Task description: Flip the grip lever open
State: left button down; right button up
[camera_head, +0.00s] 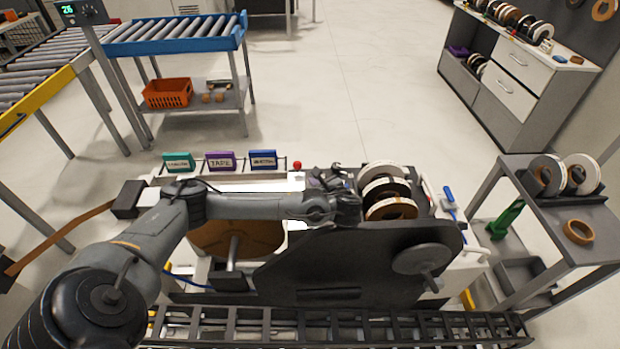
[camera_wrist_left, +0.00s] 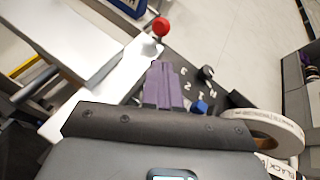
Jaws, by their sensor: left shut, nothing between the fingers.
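A red ball knob (camera_head: 297,165) stands at the back of the machine, and it also shows in the left wrist view (camera_wrist_left: 160,27). It looks like the end of a lever; its stem is mostly hidden, and I cannot tell for sure that it is the grip lever. My left gripper (camera_head: 318,181) is over the machine, just right of and nearer than the knob. In the left wrist view its purple-grey fingers (camera_wrist_left: 165,72) are together and empty, apart from the red knob. My right gripper is not in view.
Beside my fingers are a blue knob (camera_wrist_left: 200,107) and a black knob (camera_wrist_left: 207,72) on a dark lettered panel. Tape rolls (camera_head: 385,187) stand right of the gripper. Labelled boxes (camera_head: 220,161) line the back left.

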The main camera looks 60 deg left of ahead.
pick_arm(q)
jog(key=shift+b+x, duration=0.6)
jog(key=shift+x, duration=4.15)
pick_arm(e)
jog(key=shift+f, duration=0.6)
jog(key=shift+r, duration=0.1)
